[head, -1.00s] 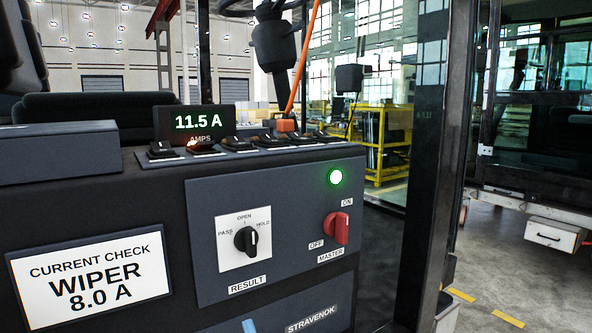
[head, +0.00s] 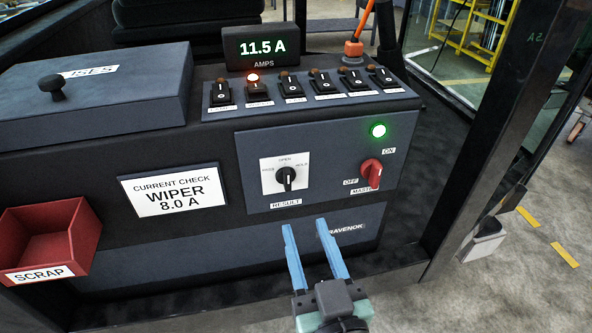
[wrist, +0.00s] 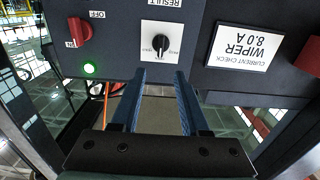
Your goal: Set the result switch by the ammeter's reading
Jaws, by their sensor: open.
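The ammeter (head: 262,47) reads 11.5 A above the word AMPS. The result switch (head: 286,179) is a black knob on a white plate marked PASS at left, OPEN at top and HOLD at right. Its white mark looks about upright, toward OPEN. A card (head: 174,191) reads CURRENT CHECK WIPER 8.0 A. My gripper (head: 304,222) is open and empty, its blue fingers below the result switch in the head view and apart from it. In the wrist view the fingers (wrist: 155,72) point toward the knob (wrist: 161,45), which shows upside down.
The red master switch (head: 371,174) sits right of the result switch, under a lit green lamp (head: 378,130). Several rocker switches (head: 293,88) line the top, the second from left with a lit lamp. A red scrap bin (head: 45,240) is at left. A dark post (head: 490,140) stands at right.

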